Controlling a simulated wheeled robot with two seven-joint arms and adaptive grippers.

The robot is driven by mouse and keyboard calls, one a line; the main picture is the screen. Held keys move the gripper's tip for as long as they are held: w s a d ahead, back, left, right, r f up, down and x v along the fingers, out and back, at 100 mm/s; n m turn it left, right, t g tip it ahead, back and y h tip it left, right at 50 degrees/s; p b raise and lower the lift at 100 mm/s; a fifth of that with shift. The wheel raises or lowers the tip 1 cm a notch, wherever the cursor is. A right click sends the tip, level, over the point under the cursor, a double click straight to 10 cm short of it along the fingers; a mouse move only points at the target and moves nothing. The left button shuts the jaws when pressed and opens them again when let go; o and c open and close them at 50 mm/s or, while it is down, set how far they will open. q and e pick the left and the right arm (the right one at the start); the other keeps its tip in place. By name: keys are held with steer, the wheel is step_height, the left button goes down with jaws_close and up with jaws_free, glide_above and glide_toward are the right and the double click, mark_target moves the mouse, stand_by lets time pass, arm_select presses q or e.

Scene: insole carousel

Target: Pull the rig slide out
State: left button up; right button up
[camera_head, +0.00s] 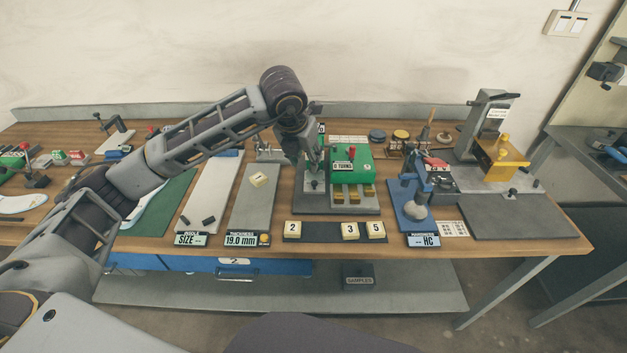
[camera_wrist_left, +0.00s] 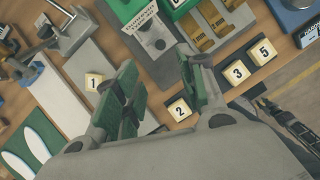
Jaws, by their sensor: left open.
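The rig with a green box (camera_head: 352,160) labelled "0 TURNS" stands on a dark grey base at the middle of the bench. On its left side is a light grey plate with a black knob (camera_head: 314,184); it also shows at the top of the left wrist view (camera_wrist_left: 158,45), with a white label. I cannot tell for sure which part is the slide. My left gripper (camera_head: 311,160) is over this left side of the rig, pointing down. In the left wrist view its green-padded fingers (camera_wrist_left: 158,90) are apart, with nothing between them.
Number tiles 2 (camera_head: 292,228), 3 and 5 sit on a dark strip in front of the rig. Tile 1 (camera_head: 258,180) lies on a grey plate to the left. A blue durometer stand (camera_head: 410,208) is close on the right. A blue drawer (camera_head: 235,267) is below.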

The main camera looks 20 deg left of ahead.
mark_target(314, 182)
arm_select(q)
steer(key=shift+p+x, duration=0.45)
steer(key=shift+x, duration=6.4)
jaws_close()
